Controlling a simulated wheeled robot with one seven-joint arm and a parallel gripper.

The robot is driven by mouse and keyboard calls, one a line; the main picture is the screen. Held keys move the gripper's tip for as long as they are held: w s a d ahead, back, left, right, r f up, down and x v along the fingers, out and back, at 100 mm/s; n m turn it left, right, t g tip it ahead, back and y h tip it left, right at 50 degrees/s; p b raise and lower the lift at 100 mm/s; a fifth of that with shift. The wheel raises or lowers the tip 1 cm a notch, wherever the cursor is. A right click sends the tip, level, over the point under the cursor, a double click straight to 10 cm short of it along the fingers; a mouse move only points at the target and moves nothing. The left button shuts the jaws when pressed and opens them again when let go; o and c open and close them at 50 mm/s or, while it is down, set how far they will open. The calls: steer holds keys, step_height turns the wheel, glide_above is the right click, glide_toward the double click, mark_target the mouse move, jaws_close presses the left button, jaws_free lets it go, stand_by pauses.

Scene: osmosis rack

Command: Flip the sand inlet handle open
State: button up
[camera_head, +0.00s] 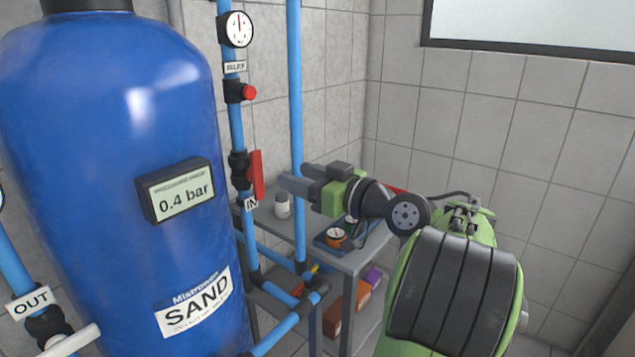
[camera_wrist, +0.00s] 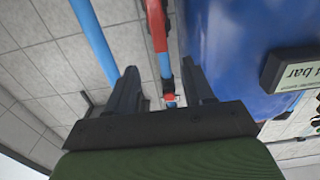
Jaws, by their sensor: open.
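The sand inlet handle is a red lever (camera_head: 256,174) on a black valve (camera_head: 239,168) just above the IN label, on the vertical blue pipe beside the SAND tank. The lever stands upright, roughly along the pipe. In the wrist view, which is upside down, the red lever (camera_wrist: 156,27) shows at top centre. My gripper (camera_head: 284,185) is open and empty, a short way right of the lever, with its fingers pointing toward it. In the wrist view my gripper's fingertips (camera_wrist: 161,72) are spread, with the pipe line between them. No contact with the lever is visible.
The blue SAND tank (camera_head: 110,130) with its 0.4 bar display (camera_head: 178,188) stands at left. A second blue pipe (camera_head: 296,90) rises behind my gripper. A red button (camera_head: 248,92) and gauge (camera_head: 236,29) sit above the valve. A grey table (camera_head: 352,262) lies below my arm.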

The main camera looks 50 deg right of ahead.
steer(key=s, duration=0.3)
steer(key=shift+s, duration=0.4)
steer(key=shift+d, duration=0.1)
steer(key=w+a+f+m+g+p, duration=0.1)
steer(key=w+a+f+g, duration=0.35)
steer(key=f, duration=0.25)
steer(key=w+a+f+g, duration=0.1)
steer(key=a+f+g, duration=0.35)
steer(key=a, duration=0.75)
steer(key=s+a+f+g, duration=0.2)
steer(key=s+a+f, duration=0.1)
steer(key=s+a, duration=0.4)
steer(key=s+a+f+g, duration=0.1)
steer(key=s+a+f, duration=0.25)
steer(key=s, duration=0.55)
step_height(320, 180, up, 15)
steer(key=p, duration=1.4)
steer(key=shift+a+h, duration=0.3)
steer(key=shift+a, duration=0.1)
